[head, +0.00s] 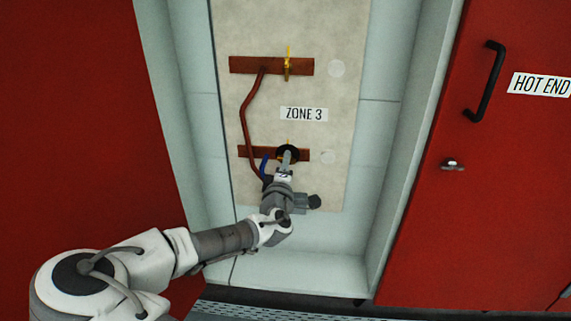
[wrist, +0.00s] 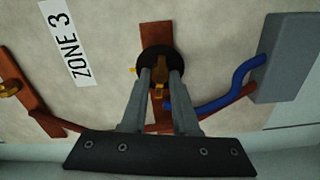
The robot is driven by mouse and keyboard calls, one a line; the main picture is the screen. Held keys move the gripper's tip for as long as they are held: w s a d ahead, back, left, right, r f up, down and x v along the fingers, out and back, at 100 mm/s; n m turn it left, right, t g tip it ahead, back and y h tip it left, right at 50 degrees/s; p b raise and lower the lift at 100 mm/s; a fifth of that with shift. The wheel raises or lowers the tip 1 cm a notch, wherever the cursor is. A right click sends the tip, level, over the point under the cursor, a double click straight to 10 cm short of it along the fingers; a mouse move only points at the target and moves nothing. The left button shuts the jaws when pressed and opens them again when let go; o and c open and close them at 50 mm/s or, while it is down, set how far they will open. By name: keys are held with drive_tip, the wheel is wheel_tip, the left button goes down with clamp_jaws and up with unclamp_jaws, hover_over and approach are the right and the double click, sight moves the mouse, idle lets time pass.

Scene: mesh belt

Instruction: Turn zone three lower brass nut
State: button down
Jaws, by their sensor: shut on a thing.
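The lower brass nut (wrist: 159,90) sits in front of a dark round disc (wrist: 160,65) on the lower copper-coloured bar. My gripper (wrist: 161,84) reaches it, with one finger on each side of the nut, shut on it. In the head view my gripper (head: 286,156) covers most of the nut, and only a small brass tip shows above the disc. The lower bar (head: 245,151) runs sideways below the ZONE 3 label (head: 304,114).
An upper bar (head: 245,65) with another brass piece (head: 288,63) is above. A blue cable (wrist: 225,100) runs to a grey box (wrist: 284,60). Red doors (head: 520,180) flank the recess.

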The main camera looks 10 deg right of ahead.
drive_tip(key=shift+m+b, duration=3.3)
drive_tip(key=shift+m, duration=4.4)
drive_tip(key=c, duration=1)
unclamp_jaws()
drive_tip(key=shift+o, duration=0.2)
drive_tip(key=shift+s, duration=0.2)
